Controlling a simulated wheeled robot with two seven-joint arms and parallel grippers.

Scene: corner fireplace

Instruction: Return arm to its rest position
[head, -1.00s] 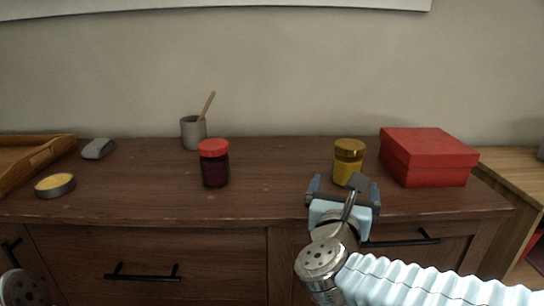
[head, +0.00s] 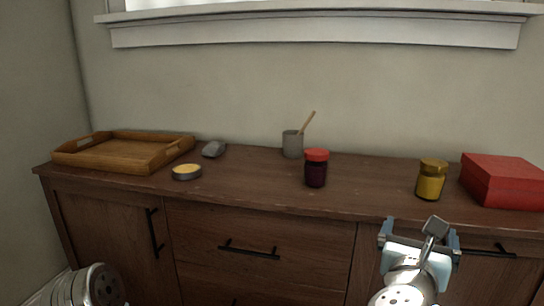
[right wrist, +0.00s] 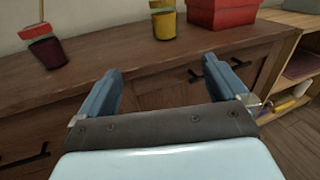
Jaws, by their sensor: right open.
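My right gripper (head: 419,238) is in front of the dresser's front edge, below the yellow jar (head: 431,180). Its two blue fingers are spread wide with nothing between them, as the right wrist view also shows (right wrist: 162,82). The yellow jar stands upright on the dresser top, apart from the fingers. Part of my left arm shows at the lower left of the head view; its gripper is out of view.
The dresser (head: 250,184) bears a wooden tray (head: 110,153), a yellow-topped tin (head: 187,172), a grey mouse-like object (head: 214,149), a grey cup (head: 292,145) with a wooden stick, a red-lidded dark jar (head: 316,168) and a red box (head: 503,180). Black handles stick out from its front.

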